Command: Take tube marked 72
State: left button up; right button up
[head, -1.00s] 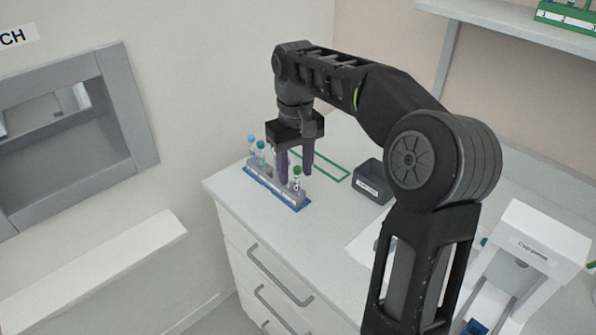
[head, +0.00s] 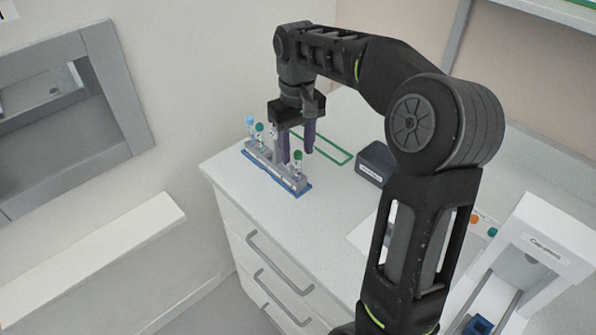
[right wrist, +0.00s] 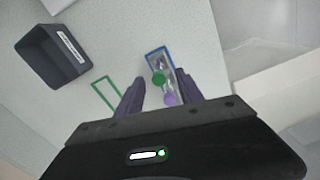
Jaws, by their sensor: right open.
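A grey tube rack (head: 262,158) on a blue base stands near the counter's front left corner. It holds a blue-capped tube (head: 250,121) and a green-capped tube (head: 259,128) at the left, and another green-capped tube (head: 298,155) at the right. My right gripper (head: 297,150) is open, pointing down over the rack and hiding its middle. In the right wrist view, a green cap (right wrist: 158,77) and a purple cap (right wrist: 170,99) show between the spread fingers (right wrist: 160,90). No number can be read on any tube. My left gripper is not in view.
A dark open box (head: 374,165) with a label stands right of a green outline (head: 335,150) on the counter (head: 235,165). A white labelled device (head: 540,250) is at the lower right. A grey-framed wall opening (head: 115,85) lies at the left.

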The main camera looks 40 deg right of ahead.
aim_at(298, 173)
jog(key=shift+s+f+p, duration=0.15)
jog(key=shift+f+p, duration=0.35)
jog(key=shift+f, duration=2.1)
jog(key=shift+c, duration=0.2)
grip_shut()
